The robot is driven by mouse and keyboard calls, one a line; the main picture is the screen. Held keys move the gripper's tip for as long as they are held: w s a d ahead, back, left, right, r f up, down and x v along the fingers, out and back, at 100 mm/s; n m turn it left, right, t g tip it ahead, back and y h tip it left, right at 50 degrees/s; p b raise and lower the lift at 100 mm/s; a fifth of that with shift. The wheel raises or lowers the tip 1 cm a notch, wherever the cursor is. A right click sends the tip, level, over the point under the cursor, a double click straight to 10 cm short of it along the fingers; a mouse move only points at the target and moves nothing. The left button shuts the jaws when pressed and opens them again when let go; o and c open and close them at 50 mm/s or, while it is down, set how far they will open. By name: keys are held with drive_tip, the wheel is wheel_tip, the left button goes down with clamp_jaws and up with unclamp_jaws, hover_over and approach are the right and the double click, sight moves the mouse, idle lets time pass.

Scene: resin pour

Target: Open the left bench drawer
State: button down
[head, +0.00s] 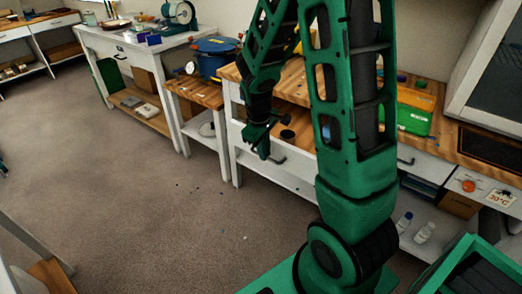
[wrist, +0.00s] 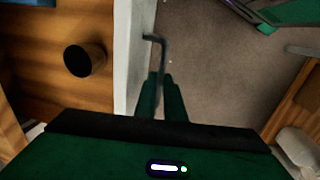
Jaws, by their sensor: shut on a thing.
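The left bench drawer has a white front (head: 300,167) under the wooden bench top, with a dark bar handle (head: 279,159). In the wrist view the white front (wrist: 133,55) runs up the picture and the handle (wrist: 159,52) stands out from it. My gripper (head: 262,152) is at the handle, and in the wrist view its two green fingers (wrist: 161,92) are shut on the handle bar. The drawer front looks about flush with the bench, with no clear gap showing. My arm hides part of the bench front.
A dark round cup (wrist: 85,60) stands on the bench top near its front edge. White bottles (head: 424,232) stand on the lower shelf. The floor (head: 190,220) before the bench is mostly clear.

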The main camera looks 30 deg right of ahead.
drive_tip(key=shift+w, duration=0.1)
drive_tip(key=c, duration=2.1)
unclamp_jaws()
drive_tip(key=r, duration=0.3)
drive_tip(key=a+r, duration=0.1)
drive_tip(key=r, duration=0.3)
drive_tip(key=a+r, duration=0.1)
drive_tip(key=r, duration=0.2)
drive_tip(key=shift+s+r, duration=0.3)
drive_tip(key=shift+d, duration=0.1)
drive_tip(key=s+d+r+m, duration=0.1)
drive_tip(key=s+m, duration=0.2)
drive_tip(key=s, duration=0.5)
drive_tip(key=s+d+r+m+y, duration=0.1)
drive_tip(key=s+m, duration=0.3)
drive_tip(key=s, duration=0.4)
drive_tip(key=s+d+r+m+y, duration=0.1)
drive_tip(key=s+r+m, duration=0.1)
drive_tip(key=s, duration=0.6)
drive_tip(key=shift+s+d+r+m+g, duration=0.2)
drive_tip(key=shift+s+r+m+g, duration=0.2)
drive_tip(key=shift+m, duration=0.4)
